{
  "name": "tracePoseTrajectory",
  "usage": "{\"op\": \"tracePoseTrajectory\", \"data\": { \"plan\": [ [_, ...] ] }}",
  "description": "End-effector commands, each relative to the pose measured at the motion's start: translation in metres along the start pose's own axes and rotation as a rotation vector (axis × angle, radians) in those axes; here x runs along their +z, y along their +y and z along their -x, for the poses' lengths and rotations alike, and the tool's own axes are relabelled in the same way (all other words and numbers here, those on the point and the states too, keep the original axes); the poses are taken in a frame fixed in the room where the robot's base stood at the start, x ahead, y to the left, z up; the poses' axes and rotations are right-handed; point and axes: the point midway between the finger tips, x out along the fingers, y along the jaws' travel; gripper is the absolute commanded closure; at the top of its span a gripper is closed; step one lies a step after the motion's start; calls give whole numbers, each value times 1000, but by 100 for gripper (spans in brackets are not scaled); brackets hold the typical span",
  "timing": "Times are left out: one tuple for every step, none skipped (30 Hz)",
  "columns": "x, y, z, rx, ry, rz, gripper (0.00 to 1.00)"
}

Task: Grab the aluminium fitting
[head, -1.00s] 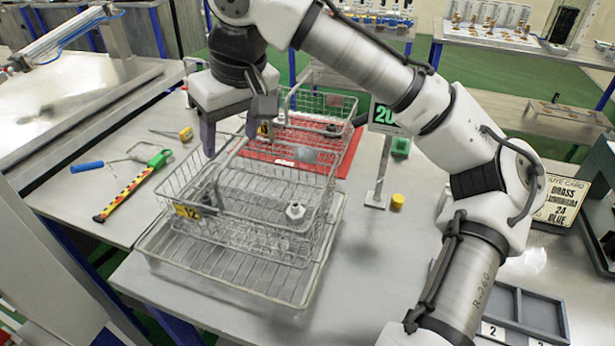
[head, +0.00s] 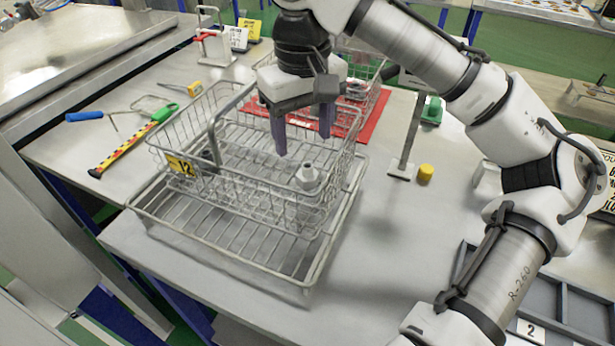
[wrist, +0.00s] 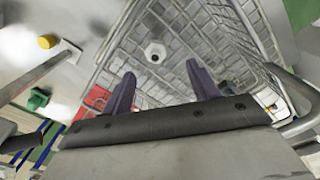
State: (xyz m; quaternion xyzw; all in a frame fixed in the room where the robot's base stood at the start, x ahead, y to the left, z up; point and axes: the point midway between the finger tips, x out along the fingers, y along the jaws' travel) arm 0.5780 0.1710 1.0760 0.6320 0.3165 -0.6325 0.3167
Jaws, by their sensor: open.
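The aluminium fitting (head: 308,176) is a small pale grey piece with a hexagonal base. It stands in the near right part of the wire basket (head: 262,186) tagged 12. In the wrist view the fitting (wrist: 155,52) shows from above, beyond my fingertips. My gripper (head: 304,145) is open and empty, pointing down over the basket, above and a little behind the fitting in the head view. Its two purple fingers (wrist: 160,72) are apart in the wrist view. A dark fitting (head: 211,150) is in the left part of the same basket, partly hidden by wires.
Behind are a red mat (head: 372,118) with another basket, and a sign post (head: 406,150). A yellow cap (head: 425,173) is on the right.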

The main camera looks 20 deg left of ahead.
Motion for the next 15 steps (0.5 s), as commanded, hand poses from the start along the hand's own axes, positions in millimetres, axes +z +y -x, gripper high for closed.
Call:
{"op": "tracePoseTrajectory", "data": {
  "plan": [
    [0,0,-10,-3,-1,2,40],
    [0,0,-15,-3,-1,1,40],
    [0,0,-20,-3,-1,0,40],
    [0,0,-23,-2,0,0,40],
    [0,0,-26,-1,0,0,40],
    [0,0,-29,-1,1,0,40],
    [0,0,-30,-1,1,0,40],
    [0,0,-31,-1,1,0,40],
    [0,0,-33,-1,0,0,40],
    [0,1,-35,-1,0,-1,40],
    [0,2,-38,-1,0,-1,40],
    [0,3,-42,-2,-1,-1,40],
    [0,3,-46,-3,-1,0,40],
    [0,4,-50,-3,0,-1,40],
    [0,7,-56,-3,-1,-2,40]
  ]
}}
